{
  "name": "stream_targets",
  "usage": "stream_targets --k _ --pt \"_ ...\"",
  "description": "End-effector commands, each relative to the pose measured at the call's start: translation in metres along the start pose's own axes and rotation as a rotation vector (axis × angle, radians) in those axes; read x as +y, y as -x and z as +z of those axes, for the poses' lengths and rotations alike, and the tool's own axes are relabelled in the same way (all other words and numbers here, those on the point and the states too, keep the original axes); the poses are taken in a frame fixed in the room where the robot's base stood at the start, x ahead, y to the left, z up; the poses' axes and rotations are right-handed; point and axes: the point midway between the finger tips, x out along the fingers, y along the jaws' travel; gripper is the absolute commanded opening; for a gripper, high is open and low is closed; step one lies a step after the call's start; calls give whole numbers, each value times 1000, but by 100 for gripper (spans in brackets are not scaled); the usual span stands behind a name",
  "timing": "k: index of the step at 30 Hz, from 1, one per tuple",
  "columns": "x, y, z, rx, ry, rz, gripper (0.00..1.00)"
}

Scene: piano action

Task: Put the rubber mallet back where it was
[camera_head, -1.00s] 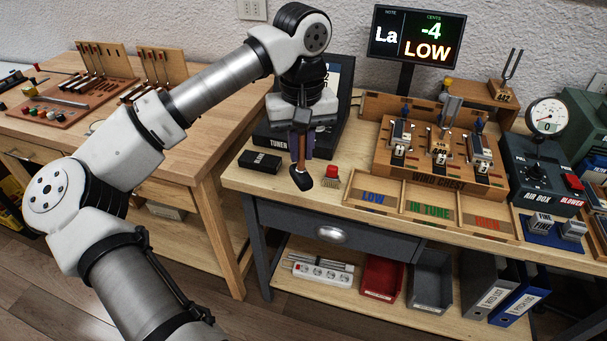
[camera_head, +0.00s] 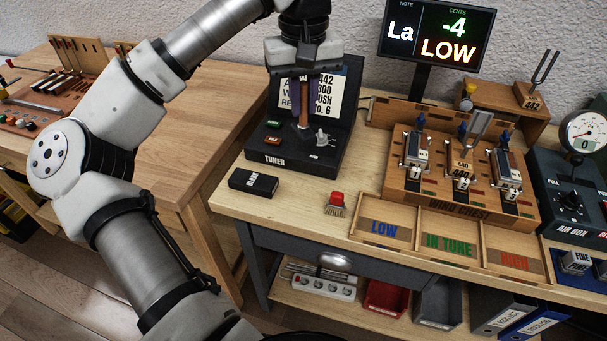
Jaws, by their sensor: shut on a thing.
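My gripper (camera_head: 304,103) is at the upper middle, in front of the tuner's lit label panel, its fingers pointing down. It is shut on the rubber mallet. Only a short brown length of the mallet's wooden handle (camera_head: 303,117) shows between and just below the fingers. The mallet's dark head cannot be made out. The handle looks upright and appears above the tuner (camera_head: 285,159); its exact height over it cannot be told.
Bare wood lies between block and brush.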

Motion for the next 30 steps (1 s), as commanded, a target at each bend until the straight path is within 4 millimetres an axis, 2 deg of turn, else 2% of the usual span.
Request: stream_targets --k 1,6,12,20,27,30 --pt "0 -14 0 -6 -1 1 0" --pt "0 -60 1 -5 -2 2 0" --pt "0 -106 1 -5 0 1 0" --pt "0 -132 1 -3 0 0 0" --pt "0 -165 1 -3 1 1 0" --pt "0 -169 0 0 1 0 0"
